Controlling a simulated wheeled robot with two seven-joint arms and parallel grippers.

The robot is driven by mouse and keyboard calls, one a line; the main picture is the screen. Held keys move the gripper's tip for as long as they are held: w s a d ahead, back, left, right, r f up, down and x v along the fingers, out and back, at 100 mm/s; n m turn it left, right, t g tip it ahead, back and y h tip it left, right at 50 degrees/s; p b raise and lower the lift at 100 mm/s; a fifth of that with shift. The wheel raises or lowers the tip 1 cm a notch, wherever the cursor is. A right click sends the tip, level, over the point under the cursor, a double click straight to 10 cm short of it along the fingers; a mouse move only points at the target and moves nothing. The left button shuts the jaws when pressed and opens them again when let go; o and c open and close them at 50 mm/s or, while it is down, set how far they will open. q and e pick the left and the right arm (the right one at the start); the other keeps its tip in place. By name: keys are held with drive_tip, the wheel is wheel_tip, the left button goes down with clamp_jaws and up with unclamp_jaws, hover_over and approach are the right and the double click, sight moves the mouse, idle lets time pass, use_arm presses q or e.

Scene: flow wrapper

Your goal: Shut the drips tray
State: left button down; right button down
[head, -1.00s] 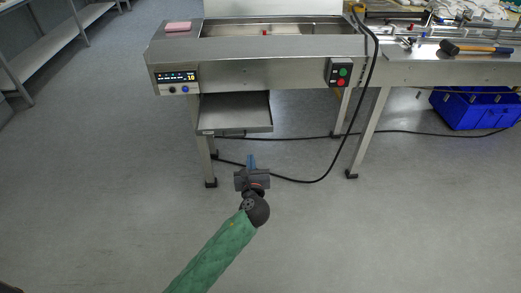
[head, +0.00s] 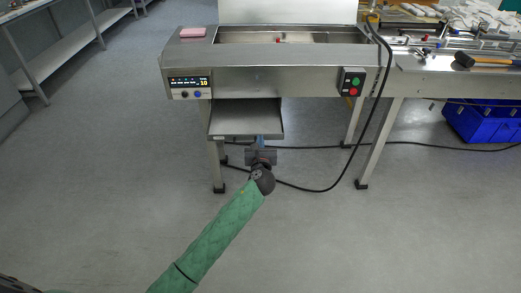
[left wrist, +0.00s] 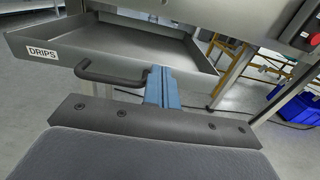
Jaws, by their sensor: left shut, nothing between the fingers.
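The drips tray (head: 246,121) is a shallow steel tray that sticks out from under the machine's front, below the control panel. In the left wrist view its front wall (left wrist: 62,67) carries a "DRIPS" label (left wrist: 42,52) and a dark bar handle (left wrist: 112,78). My left gripper (head: 260,139) is shut and empty, at the tray's front edge right of its middle. In the left wrist view its blue fingers (left wrist: 160,75) point at the tray front, by the handle's right end. I cannot tell whether they touch it. My right gripper is not in view.
The steel flow wrapper (head: 275,60) stands above the tray on legs. A black cable (head: 374,110) hangs at its right and runs along the floor behind my gripper. A blue crate (head: 483,118) sits on the floor at the right. The floor in front is clear.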

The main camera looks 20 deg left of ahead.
use_arm(q)
drive_tip(key=shift+w+a, duration=0.1)
drive_tip(key=shift+w, duration=0.35)
